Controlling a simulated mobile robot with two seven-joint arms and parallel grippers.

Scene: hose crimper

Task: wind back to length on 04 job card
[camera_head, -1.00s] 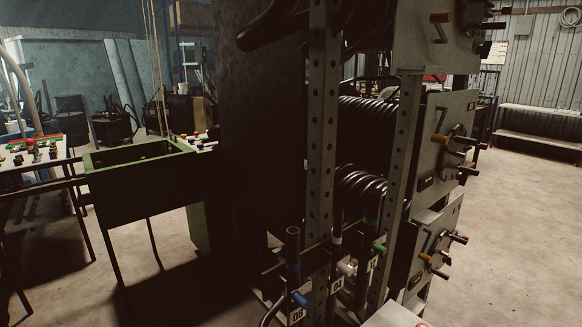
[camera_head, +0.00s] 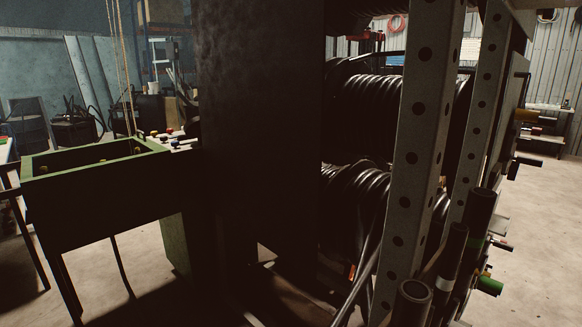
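The hose rack with its perforated upright (camera_head: 412,150) stands close on the right. An upper reel of black hose (camera_head: 385,100) and a lower reel of black hose (camera_head: 352,200) sit behind this upright. Dark hose ends stand upright at the lower right, one with a green-marked fitting (camera_head: 489,285). The panels with handles on the rack's far right side show only edge-on, with one handle (camera_head: 530,117) sticking out. I cannot make out a job card or a readable number. Neither of my grippers is in view.
A wide dark panel (camera_head: 260,130) blocks the middle. A green open-topped bin on legs (camera_head: 100,205) stands at the left, with small coloured fittings (camera_head: 172,136) behind it. Bare concrete floor shows at the far right (camera_head: 555,230) and lower left.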

